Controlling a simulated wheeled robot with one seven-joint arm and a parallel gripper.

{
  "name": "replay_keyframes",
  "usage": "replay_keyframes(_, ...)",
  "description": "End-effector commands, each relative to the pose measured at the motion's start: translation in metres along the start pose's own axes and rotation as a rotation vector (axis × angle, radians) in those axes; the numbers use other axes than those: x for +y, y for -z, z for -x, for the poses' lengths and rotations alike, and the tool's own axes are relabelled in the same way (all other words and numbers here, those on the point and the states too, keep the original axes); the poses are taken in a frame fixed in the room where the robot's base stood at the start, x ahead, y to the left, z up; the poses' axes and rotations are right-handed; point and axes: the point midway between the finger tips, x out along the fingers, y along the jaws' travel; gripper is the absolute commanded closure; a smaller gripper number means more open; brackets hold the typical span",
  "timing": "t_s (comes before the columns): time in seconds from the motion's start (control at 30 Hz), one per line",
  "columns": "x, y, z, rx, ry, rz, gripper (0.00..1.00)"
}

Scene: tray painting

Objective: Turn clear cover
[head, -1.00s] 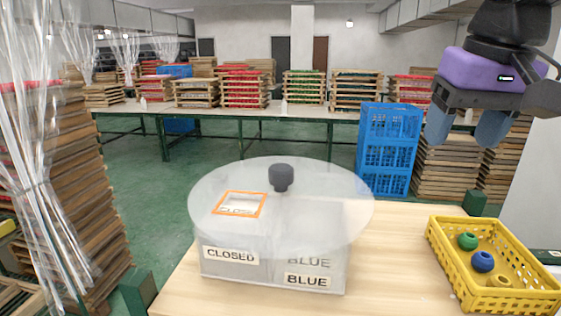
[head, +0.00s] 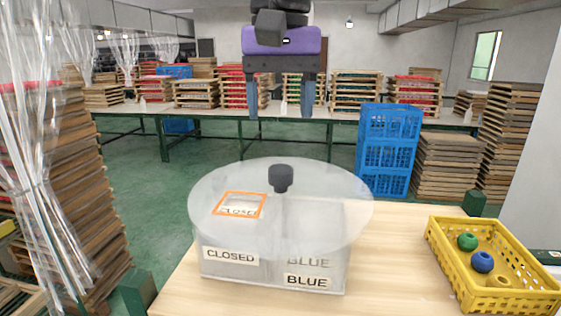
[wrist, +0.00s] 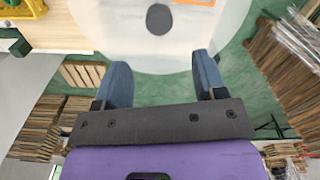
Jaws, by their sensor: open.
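The clear cover (head: 325,200) is a round translucent disc with a dark knob (head: 281,178) at its middle. An orange-framed window (head: 239,205) is on its left part, over the word CLOSED. The cover lies on a clear box (head: 270,270) with labels CLOSED at the left and BLUE at the right. In the wrist view the knob (wrist: 159,19) is ahead of the fingers. My gripper (head: 281,112) hangs above and beyond the cover, fingers pointing down, open and empty. Its fingers also show in the wrist view (wrist: 160,80), apart from the knob.
A yellow basket (head: 440,252) with green, blue and yellow balls stands at the right of the wooden table (head: 395,285). Blue crates (head: 388,150) and tray stacks stand behind. Clear plastic sheeting (head: 30,150) hangs at the left. The air around the knob is free.

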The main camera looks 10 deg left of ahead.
Motion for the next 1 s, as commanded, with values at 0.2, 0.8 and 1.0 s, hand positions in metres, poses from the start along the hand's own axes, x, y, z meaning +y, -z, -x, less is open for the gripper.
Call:
replay_keyframes(0.2,0.001,-0.001,-0.040,-0.002,-0.002,0.000,0.35)
replay_keyframes(0.8,0.001,0.000,-0.090,0.001,0.000,0.000,0.35)
replay_keyframes(1.0,0.001,0.000,-0.090,0.001,0.000,0.000,0.49)
